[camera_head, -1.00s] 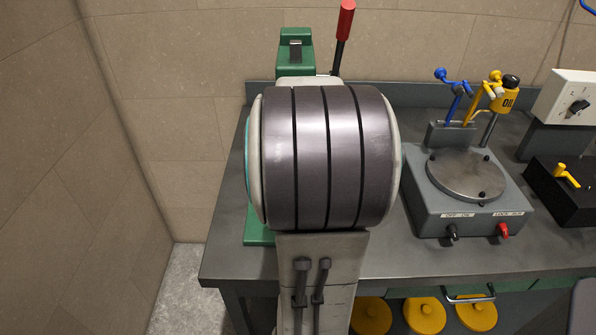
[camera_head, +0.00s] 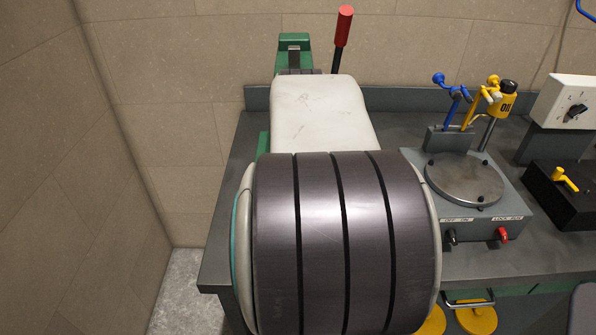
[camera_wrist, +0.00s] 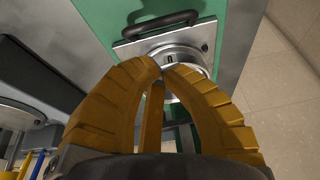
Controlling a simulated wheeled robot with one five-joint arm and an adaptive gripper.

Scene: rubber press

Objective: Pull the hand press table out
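The hand press is green (camera_head: 293,57) with a red-knobbed lever (camera_head: 343,27), at the back left of the bench in the head view. My arm hides most of it there. In the wrist view, the press table is a silver plate (camera_wrist: 128,52) with a black bar handle (camera_wrist: 160,22) along its far side and a round metal disc (camera_wrist: 182,52) on it. My gripper (camera_wrist: 160,72) has yellow fingers, with tips nearly together and nothing visible between them. The tips overlap the disc's edge in view, below the handle; contact cannot be told.
The grey bench (camera_head: 225,200) carries a grey machine with a round plate (camera_head: 465,180), a yellow OIL can (camera_head: 503,97) and a black box (camera_head: 565,195) to the right. Walls stand behind and to the left. Yellow discs (camera_head: 477,320) sit under the bench.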

